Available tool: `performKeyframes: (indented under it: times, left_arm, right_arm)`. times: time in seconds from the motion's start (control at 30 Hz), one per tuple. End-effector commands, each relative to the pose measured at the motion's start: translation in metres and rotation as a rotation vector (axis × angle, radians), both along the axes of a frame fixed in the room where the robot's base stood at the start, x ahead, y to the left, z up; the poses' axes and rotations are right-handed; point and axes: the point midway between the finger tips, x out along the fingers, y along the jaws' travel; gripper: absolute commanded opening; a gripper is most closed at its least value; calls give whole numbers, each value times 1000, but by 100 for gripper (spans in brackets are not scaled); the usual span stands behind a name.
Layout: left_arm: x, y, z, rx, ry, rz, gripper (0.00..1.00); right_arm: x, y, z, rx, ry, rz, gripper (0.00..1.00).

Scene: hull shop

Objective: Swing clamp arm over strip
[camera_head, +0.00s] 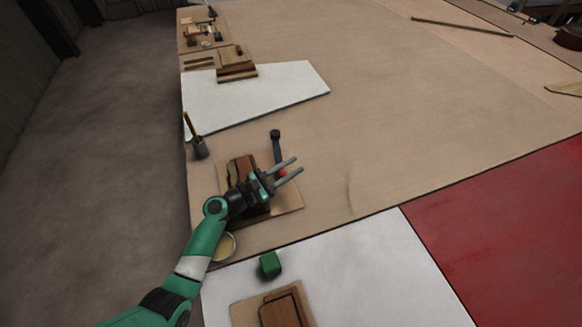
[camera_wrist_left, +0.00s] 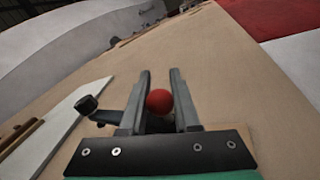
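The clamp arm (camera_head: 277,150) is a dark bar with a black knob at its far end and a red ball (camera_head: 281,173) at its near end. In the left wrist view the red ball (camera_wrist_left: 159,101) shows between my finger tips, with the dark bar and black knob (camera_wrist_left: 87,104) to the left. My left gripper (camera_head: 288,169) is open, its fingers apart on either side of the ball; contact is not clear. A dark brown wooden block (camera_head: 243,170) on a thin board (camera_head: 290,197) lies beneath my left wrist, which partly hides it. I cannot make out the strip. My right gripper is out of view.
A green block (camera_head: 270,264) and a round tin (camera_head: 223,247) stand near my forearm. A cup with a yellow stick (camera_head: 199,148) stands at the table's left edge. Another wooden block set (camera_head: 286,308) lies in front.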

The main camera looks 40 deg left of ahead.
Motion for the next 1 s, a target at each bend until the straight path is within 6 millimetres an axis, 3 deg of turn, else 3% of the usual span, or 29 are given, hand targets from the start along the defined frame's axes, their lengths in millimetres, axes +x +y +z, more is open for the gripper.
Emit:
performKeyframes:
  times: [0.03, 0.13, 1.0]
  left_arm:
    - [0, 0, 0, 0, 0, 0, 15]
    - [0, 0, 0, 0, 0, 0, 0]
    - [0, 0, 0, 0, 0, 0, 0]
  right_arm:
    - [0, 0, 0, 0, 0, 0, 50]
    - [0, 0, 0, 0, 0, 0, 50]
    - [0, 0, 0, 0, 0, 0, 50]
